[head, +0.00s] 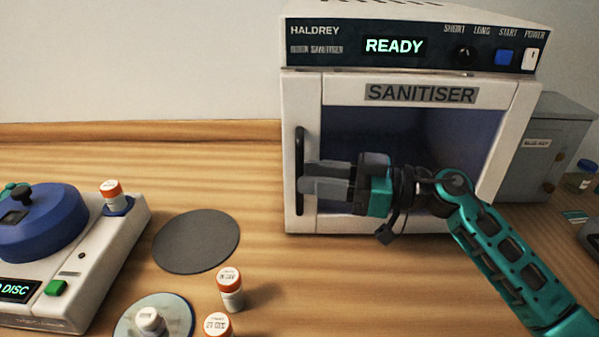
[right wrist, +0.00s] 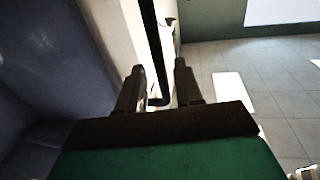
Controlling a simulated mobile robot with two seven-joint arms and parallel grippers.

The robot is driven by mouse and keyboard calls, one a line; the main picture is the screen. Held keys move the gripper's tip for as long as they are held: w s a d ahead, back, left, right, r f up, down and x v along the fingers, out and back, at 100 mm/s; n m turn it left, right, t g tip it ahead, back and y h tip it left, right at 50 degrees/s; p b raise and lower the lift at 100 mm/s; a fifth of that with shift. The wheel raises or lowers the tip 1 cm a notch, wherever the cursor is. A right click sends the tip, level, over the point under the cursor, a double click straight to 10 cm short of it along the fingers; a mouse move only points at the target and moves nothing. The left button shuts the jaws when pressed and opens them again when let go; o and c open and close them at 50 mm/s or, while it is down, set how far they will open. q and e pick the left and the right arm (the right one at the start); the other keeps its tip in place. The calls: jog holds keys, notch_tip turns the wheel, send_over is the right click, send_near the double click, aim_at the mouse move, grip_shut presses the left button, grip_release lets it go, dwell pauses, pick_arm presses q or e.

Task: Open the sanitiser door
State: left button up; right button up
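The sanitiser (head: 412,92) stands at the back right of the counter, its display reading READY. Its door, with a white frame and dark window, looks shut. The black vertical door handle (head: 299,150) is on the door's left side. My right gripper (head: 304,179) is in front of the door, its fingertips at the handle. In the right wrist view the two fingers (right wrist: 160,85) are apart, and the handle bar (right wrist: 153,45) runs between them; contact is not clear. My gripper hides part of the door and handle.
A white device with a blue lid (head: 40,222) stands at left. A grey disc (head: 196,241) and several orange-capped vials (head: 230,290) are on the counter left of and in front of the sanitiser. A grey box (head: 545,150) stands at its right.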

aim_at(299, 208)
jog(key=shift+w+a, duration=0.2)
jog(key=shift+a, duration=0.6)
jog(key=shift+w+a, duration=0.15)
jog(key=shift+a, duration=0.6)
grip_shut()
